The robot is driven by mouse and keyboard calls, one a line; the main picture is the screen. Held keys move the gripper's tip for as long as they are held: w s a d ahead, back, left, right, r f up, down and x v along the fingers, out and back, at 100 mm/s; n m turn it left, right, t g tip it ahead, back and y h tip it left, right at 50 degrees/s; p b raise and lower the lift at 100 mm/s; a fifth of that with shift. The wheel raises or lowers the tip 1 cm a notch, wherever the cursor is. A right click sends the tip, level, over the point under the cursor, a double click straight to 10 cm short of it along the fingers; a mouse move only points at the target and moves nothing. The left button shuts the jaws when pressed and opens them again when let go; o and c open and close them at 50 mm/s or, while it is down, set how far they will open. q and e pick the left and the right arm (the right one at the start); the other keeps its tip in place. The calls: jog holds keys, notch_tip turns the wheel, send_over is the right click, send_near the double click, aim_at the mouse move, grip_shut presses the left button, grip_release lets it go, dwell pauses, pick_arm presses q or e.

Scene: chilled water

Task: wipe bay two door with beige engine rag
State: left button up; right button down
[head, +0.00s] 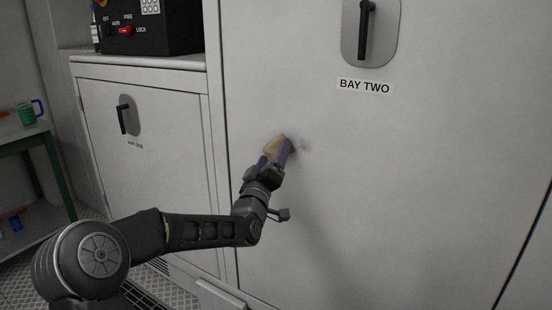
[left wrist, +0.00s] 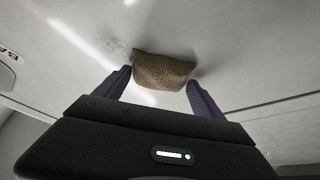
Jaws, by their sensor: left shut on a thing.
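The bay two door (head: 390,190) is a large pale panel with a black handle (head: 366,28) and a "BAY TWO" label (head: 364,86). My left gripper (head: 276,152) is shut on the beige rag (head: 272,146) and is close against the door's left part. In the left wrist view, the rag (left wrist: 164,70) sits between the two fingers, up against the pale door surface (left wrist: 225,50); whether it touches cannot be told for certain. A faint grey smudge (head: 304,146) shows on the door just right of the rag. My right gripper is not in view.
A smaller bay one door (head: 150,150) with its own handle is at left, below a counter holding a black control box (head: 150,28). A green-legged table (head: 55,170) with a green mug (head: 28,116) stands at far left.

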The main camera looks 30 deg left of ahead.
aim_at(263, 151)
pick_arm(q)
jog(key=shift+a+r+b, duration=0.1)
jog(key=shift+a+b, duration=0.3)
jog(key=shift+a, duration=1.4)
jog(key=shift+r+p, duration=0.3)
jog(key=shift+r, duration=0.45)
